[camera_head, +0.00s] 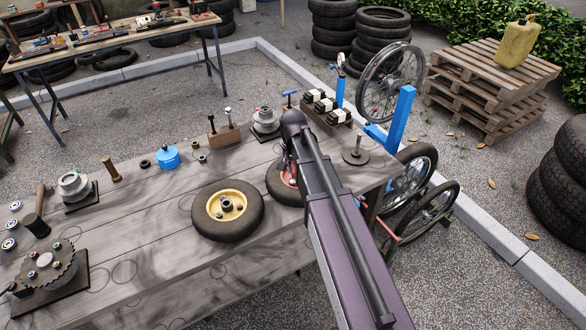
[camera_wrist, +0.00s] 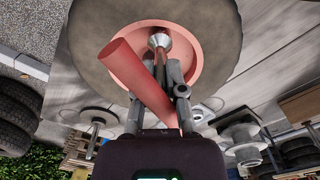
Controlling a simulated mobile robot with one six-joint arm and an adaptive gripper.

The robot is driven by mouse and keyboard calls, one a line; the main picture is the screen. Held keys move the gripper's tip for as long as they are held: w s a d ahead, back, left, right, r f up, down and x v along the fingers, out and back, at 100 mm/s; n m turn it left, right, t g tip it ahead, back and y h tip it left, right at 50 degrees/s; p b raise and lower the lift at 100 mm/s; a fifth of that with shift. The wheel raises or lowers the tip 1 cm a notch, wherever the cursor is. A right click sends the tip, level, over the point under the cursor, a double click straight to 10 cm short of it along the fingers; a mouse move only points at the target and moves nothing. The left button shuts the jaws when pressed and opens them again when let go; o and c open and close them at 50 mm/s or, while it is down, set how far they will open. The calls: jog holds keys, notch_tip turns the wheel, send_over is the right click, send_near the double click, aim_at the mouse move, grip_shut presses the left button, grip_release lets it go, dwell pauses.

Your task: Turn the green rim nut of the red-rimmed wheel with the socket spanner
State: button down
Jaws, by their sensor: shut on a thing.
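The red-rimmed wheel (camera_wrist: 205,50) lies flat on the bench in the wrist view, its dark tyre around a pinkish-red rim. In the head view the wheel (camera_head: 276,184) is mostly hidden behind my arm. My gripper (camera_wrist: 157,94) is over the wheel, shut on the socket spanner. The spanner's red bar (camera_wrist: 135,75) slants between the fingers, with its wide end towards the upper left. Its metal socket end (camera_wrist: 160,41) is at the wheel's hub area. I cannot make out the green rim nut, nor tell whether the socket sits on it.
A yellow-rimmed wheel (camera_head: 228,211) lies close left of the red-rimmed one. A dark plate with a pin (camera_head: 355,158) and a rack of black-and-white blocks (camera_head: 326,108) stand to the right. The bench front (camera_head: 190,285) is clear.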

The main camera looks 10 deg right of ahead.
jog(key=shift+m, duration=3.5)
